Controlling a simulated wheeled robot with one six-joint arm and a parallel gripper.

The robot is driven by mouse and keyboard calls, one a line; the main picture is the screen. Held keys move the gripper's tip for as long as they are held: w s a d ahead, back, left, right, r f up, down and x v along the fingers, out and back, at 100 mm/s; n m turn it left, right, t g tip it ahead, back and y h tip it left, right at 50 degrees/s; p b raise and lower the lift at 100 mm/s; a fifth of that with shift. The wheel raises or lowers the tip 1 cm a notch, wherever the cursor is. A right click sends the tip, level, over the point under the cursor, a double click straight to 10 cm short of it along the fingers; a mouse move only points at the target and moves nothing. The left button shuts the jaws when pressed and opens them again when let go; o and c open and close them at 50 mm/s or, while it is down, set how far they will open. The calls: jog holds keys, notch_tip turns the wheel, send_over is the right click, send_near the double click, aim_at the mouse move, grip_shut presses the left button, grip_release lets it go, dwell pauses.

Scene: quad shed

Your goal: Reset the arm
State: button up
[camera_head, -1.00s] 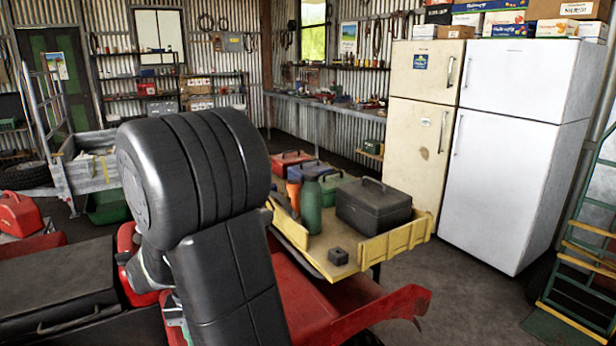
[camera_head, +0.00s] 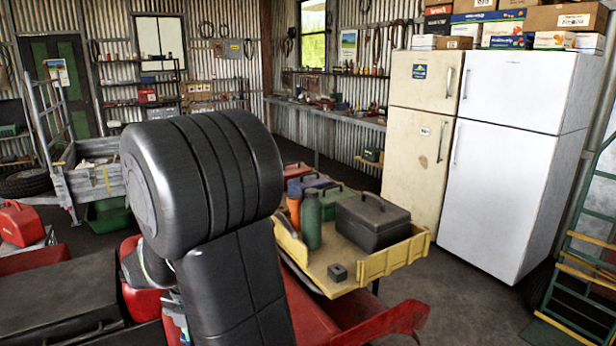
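My own dark grey arm fills the left middle of the head view, with a thick rounded joint at the top and a link running down from it. My gripper is not in view; I cannot tell what it holds, if anything. Just right of my arm is a yellow tray (camera_head: 394,259) on a red vehicle (camera_head: 402,318). On the tray are a dark toolbox (camera_head: 372,222), a green bottle (camera_head: 311,220), an orange bottle (camera_head: 294,204), a small black block (camera_head: 337,273), and red, blue and green cases behind, partly hidden.
A cream fridge (camera_head: 415,150) and a white fridge (camera_head: 505,160) stand at the right, with boxes on top. A green hand truck (camera_head: 580,260) leans at the right edge. A red fuel can (camera_head: 18,223) and a trailer (camera_head: 90,180) are at the left. The floor before the fridges is clear.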

jog(key=shift+r+p, duration=1.45)
jog(key=shift+r, duration=0.8)
